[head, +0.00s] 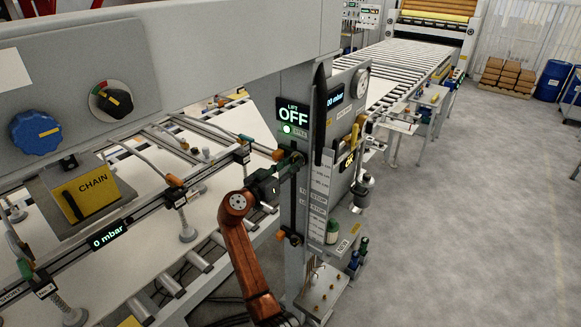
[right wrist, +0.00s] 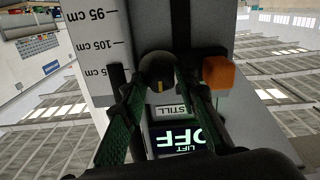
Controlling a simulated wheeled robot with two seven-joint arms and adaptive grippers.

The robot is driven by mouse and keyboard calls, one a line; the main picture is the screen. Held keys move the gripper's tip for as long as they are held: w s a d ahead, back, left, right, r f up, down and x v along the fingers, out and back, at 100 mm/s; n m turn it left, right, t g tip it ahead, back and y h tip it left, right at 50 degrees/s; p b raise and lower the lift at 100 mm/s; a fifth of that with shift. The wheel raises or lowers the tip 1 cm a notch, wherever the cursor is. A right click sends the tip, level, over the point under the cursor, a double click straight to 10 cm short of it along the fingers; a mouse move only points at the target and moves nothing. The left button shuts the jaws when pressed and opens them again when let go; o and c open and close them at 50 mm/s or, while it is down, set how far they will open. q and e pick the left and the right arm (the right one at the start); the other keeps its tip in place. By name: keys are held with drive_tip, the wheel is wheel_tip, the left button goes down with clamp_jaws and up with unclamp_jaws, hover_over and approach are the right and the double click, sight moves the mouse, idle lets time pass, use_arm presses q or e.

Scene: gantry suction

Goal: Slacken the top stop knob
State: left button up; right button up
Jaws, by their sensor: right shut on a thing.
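The top stop knob (right wrist: 158,70) is a dark round knob with a yellow mark, beside an orange block (right wrist: 218,74) on the gantry post's scale. In the right wrist view my right gripper (right wrist: 160,92) has its green-lined fingers on either side of the knob and is shut on it. In the head view my right gripper (head: 292,163) reaches the post just below the lit LIFT OFF display (head: 293,117), and hides most of the knob. The orange block also shows there (head: 278,155). My left gripper is not in view.
A lower stop with an orange block (head: 280,235) sits further down the post. Suction cups hang over a pale sheet.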

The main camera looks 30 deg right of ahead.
drive_tip(key=shift+r+n, duration=0.1)
drive_tip(key=shift+n, duration=1.5)
drive_tip(key=o, duration=1.1)
drive_tip(key=shift+w, duration=0.1)
drive_tip(key=shift+o, duration=0.2)
drive_tip(key=v, duration=1.2)
